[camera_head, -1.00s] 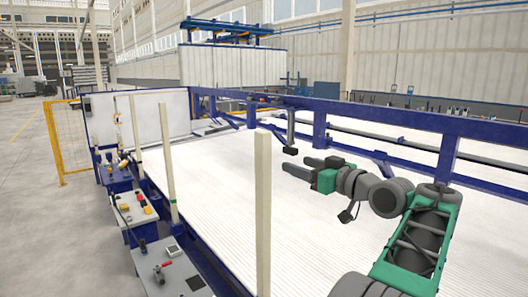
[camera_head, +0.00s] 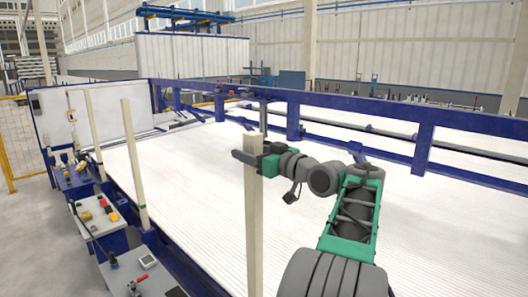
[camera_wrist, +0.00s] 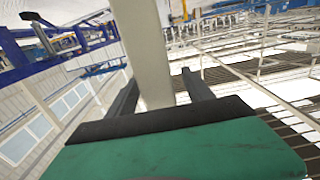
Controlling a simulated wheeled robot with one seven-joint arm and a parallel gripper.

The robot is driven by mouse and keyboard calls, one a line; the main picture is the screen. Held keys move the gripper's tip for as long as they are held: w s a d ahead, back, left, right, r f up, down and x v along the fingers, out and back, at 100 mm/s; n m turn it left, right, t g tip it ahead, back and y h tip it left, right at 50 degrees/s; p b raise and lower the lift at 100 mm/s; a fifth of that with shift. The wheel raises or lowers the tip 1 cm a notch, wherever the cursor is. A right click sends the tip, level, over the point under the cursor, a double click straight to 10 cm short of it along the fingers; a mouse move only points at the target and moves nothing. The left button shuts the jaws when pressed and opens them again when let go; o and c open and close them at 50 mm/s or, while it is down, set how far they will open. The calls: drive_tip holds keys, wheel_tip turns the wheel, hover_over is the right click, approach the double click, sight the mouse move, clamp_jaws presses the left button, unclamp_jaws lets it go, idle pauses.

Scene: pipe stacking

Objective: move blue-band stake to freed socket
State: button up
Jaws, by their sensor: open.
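Three pale upright stakes stand along the left side of the white pipe bed: a near stake (camera_head: 254,235), a middle stake (camera_head: 136,165) and a far stake (camera_head: 93,128). I see no blue band on any of them and cannot make out a free socket. My gripper (camera_head: 246,158) is open at the upper part of the near stake, which hides part of it. In the wrist view, a pale stake (camera_wrist: 144,40) passes between the open fingers of my gripper (camera_wrist: 160,92); I cannot tell whether they touch it.
The white pipe bed (camera_head: 200,200) fills the middle, with a blue frame rail (camera_head: 350,112) behind it. Control boxes (camera_head: 105,215) with buttons line its left edge. A yellow fence (camera_head: 18,150) stands far left.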

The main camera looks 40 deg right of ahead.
drive_tip(key=shift+w, duration=1.15)
clamp_jaws()
idle(0.5)
wheel_tip(320, 180, up, 9)
drive_tip(key=p, duration=0.6)
wheel_tip(320, 180, up, 12)
drive_tip(key=p, duration=0.8)
idle(0.4)
